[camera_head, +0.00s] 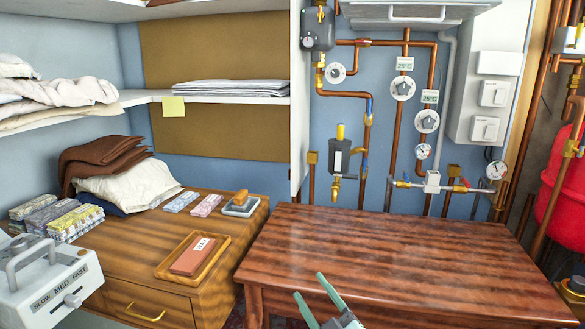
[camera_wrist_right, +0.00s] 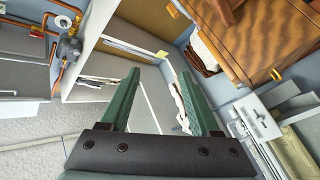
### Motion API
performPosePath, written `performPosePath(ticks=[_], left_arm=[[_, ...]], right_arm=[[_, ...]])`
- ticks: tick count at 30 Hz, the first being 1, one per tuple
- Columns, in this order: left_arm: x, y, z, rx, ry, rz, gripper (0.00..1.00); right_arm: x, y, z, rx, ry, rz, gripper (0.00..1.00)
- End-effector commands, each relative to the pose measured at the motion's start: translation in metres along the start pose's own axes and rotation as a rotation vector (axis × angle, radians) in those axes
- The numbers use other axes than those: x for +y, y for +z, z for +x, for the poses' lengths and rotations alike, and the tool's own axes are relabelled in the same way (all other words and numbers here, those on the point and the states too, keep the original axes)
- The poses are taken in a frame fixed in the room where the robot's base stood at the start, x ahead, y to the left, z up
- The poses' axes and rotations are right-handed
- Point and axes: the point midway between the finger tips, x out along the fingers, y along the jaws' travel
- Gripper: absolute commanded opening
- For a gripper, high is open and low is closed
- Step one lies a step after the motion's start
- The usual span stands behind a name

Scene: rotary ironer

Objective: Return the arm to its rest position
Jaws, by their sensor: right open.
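My right gripper (camera_head: 309,285) shows at the bottom centre of the head view, in front of the dark wooden table (camera_head: 400,255). Its two green fingers are spread apart with nothing between them. In the right wrist view the same gripper (camera_wrist_right: 158,75) is open and empty, with shelving and a wooden cabinet beyond it. My left gripper is not in view. A white machine with a SLOW MED FAST label (camera_head: 50,290) stands at the lower left of the head view, partly cut off by the frame edge.
A wooden cabinet (camera_head: 125,250) holds folded cloths, small packets and a tray (camera_head: 222,250) with a reddish-brown block. Shelves with linen (camera_head: 230,88) hang above. Copper pipes, valves and gauges cover the back wall. A red tank (camera_head: 562,185) stands at the right. The table top is bare.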

Motion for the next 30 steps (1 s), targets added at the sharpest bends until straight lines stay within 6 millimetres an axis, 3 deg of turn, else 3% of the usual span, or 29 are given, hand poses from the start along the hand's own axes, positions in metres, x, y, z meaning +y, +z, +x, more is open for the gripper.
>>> performPosePath(ticks=[3, 10, 15, 21, 23, 24, 30], left_arm=[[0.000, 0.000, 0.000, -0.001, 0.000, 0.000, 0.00], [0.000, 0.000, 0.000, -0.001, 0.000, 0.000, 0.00], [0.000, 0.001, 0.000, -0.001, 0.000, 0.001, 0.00], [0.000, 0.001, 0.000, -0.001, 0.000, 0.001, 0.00], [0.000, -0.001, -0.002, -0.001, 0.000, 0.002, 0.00], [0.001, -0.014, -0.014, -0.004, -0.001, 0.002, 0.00], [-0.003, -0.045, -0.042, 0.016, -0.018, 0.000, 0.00]], right_arm=[[-0.026, 0.046, -0.051, -0.168, 0.008, 0.165, 0.63], [-0.080, 0.113, -0.164, -0.502, -0.015, 0.437, 0.63], [-0.116, 0.134, -0.241, -0.700, -0.058, 0.589, 0.63], [-0.148, 0.136, -0.316, -0.876, -0.118, 0.724, 0.63], [-0.155, 0.133, -0.335, -0.920, -0.136, 0.760, 0.63], [-0.141, 0.121, -0.328, -0.909, -0.127, 0.750, 0.63], [-0.116, 0.098, -0.328, -0.916, -0.107, 0.747, 0.63]])
